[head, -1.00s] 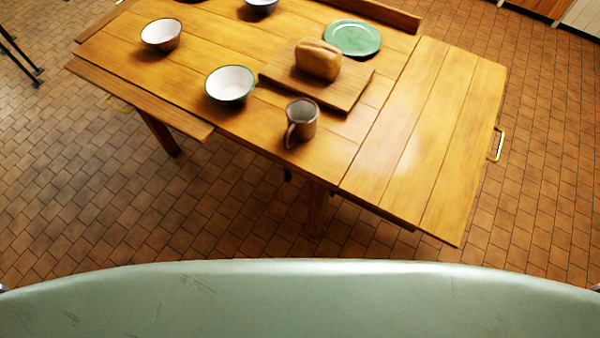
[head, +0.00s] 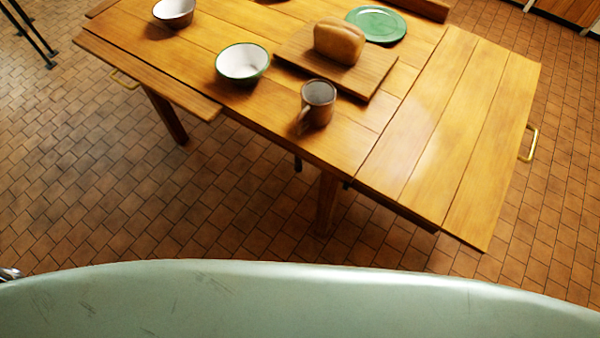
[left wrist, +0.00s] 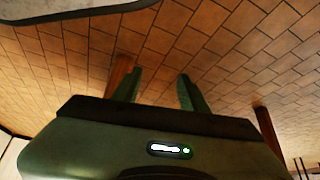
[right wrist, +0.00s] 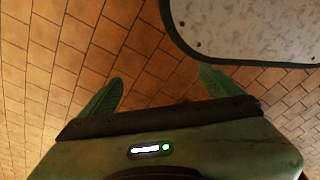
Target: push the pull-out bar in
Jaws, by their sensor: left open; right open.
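A wooden table (head: 330,140) has a leaf (head: 450,130) standing out level at its right end, with a brass handle (head: 530,143) on the outer edge. Under the leaf's near edge a dark wooden rail (head: 405,212) shows, partly hidden; it may be the pull-out bar, but I cannot tell for sure. My left gripper (left wrist: 160,90) is open and empty above the tiled floor in the left wrist view. My right gripper (right wrist: 160,92) is open and empty above the floor in the right wrist view. Neither gripper's fingers show in the head view; both are apart from the table.
On the table are a mug (head: 318,103), a loaf (head: 339,41) on a board (head: 376,78), a green plate (head: 377,24) and white bowls (head: 242,63). A narrow side board (head: 150,75) with a brass handle (head: 124,79) runs along the left. Tiled floor (head: 230,220) is clear before the table.

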